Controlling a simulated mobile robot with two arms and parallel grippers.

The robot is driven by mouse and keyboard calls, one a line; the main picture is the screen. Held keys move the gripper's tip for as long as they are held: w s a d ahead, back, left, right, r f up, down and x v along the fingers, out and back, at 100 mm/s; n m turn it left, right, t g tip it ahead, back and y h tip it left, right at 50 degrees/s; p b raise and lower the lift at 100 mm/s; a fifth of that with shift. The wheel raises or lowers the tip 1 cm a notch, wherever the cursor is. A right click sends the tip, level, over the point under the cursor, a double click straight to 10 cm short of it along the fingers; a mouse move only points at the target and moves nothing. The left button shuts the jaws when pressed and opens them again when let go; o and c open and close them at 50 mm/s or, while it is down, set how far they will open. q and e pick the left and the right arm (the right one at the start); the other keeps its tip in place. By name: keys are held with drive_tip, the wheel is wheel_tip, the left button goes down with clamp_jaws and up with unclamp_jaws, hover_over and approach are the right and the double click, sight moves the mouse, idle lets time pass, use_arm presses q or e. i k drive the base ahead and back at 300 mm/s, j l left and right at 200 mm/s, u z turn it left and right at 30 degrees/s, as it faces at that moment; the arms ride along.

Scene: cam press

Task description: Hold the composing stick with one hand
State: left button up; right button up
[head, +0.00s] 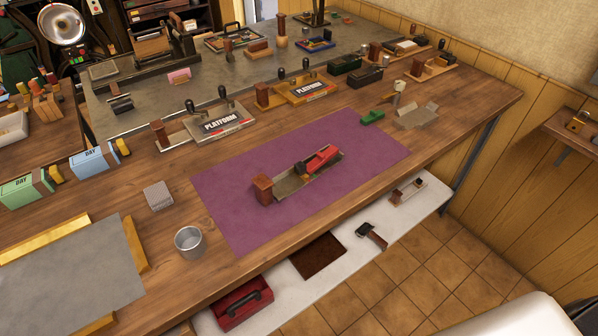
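What looks like the composing stick (288,188) lies on the purple mat (225,205) on the wooden workbench. It is a narrow grey metal tray with a brown wooden block (263,189) at its left end. A red piece (322,158) sits in or on its right part; I cannot tell how it is fixed. Neither of my grippers shows in the head view, and nothing is touching the stick.
A small green object (372,117) lies at the mat's far right corner. A metal cup (189,242) and a grey block (158,195) stand left of the mat. Two trays marked PLATFORM (222,122) stand behind it. The mat around the stick is clear.

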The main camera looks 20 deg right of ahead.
sight(300, 168)
drive_tip(key=i+l+u, duration=0.15)
drive_tip(key=l, duration=0.25)
drive_tip(key=i+l+u, duration=0.15)
drive_tip(key=l, duration=0.2)
drive_tip(key=l+u, duration=0.2)
drive_tip(key=l, duration=0.2)
drive_tip(key=i+l+u, duration=0.15)
drive_tip(key=l, duration=0.3)
drive_tip(key=k, duration=0.35)
drive_tip(key=i, duration=0.3)
